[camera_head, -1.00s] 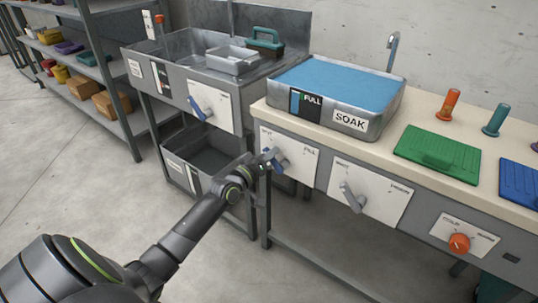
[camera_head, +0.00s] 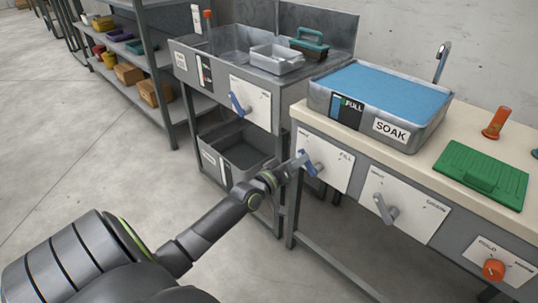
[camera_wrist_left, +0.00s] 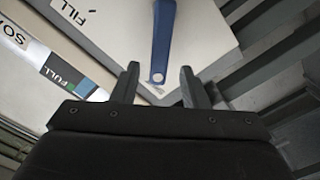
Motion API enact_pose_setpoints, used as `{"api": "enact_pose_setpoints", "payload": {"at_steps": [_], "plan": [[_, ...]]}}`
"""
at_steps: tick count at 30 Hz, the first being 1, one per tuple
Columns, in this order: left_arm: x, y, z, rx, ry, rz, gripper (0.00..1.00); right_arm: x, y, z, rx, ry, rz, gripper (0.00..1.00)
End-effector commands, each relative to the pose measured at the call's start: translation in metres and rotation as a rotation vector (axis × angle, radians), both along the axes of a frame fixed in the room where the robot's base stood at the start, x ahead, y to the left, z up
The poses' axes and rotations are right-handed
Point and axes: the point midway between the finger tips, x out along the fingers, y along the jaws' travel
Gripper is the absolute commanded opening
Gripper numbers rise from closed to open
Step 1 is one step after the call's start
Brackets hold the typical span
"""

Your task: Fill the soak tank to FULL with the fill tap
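The soak tank (camera_head: 425,138) is a grey metal basin on the bench, with blue water (camera_head: 385,90) near its rim. Its front carries a SOAK label and a level gauge (camera_head: 347,108) marked FULL; the gauge also shows in the left wrist view (camera_wrist_left: 62,75). The fill tap is a blue lever (camera_head: 312,168) on a white panel marked FILL, below the tank. My left gripper (camera_head: 299,161) is at this lever. In the left wrist view the gripper (camera_wrist_left: 160,75) is open, its fingers apart on either side of the lever's end (camera_wrist_left: 163,40). My right gripper is not in view.
A sink unit (camera_head: 275,115) with another blue lever (camera_head: 240,103) stands to the left, a grey bin (camera_head: 238,155) below it. A grey lever (camera_head: 386,208) and an orange knob (camera_head: 493,270) are to the right. A green board (camera_head: 480,175) lies on the bench.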

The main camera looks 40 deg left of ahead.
Motion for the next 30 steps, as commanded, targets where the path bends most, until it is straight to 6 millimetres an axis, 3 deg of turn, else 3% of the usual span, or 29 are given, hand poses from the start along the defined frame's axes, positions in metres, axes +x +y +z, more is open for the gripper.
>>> {"api": "enact_pose_setpoints", "payload": {"at_steps": [15,21,30], "plan": [[-0.108,0.009,0.0,0.001,0.003,0.001,0.4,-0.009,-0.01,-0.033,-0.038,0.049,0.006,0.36],[-0.131,0.01,0.0,0.0,0.002,0.001,0.4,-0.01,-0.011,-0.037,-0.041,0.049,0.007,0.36],[-0.139,0.011,0.0,-0.001,-0.001,0.001,0.4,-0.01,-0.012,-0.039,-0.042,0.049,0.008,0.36]]}}
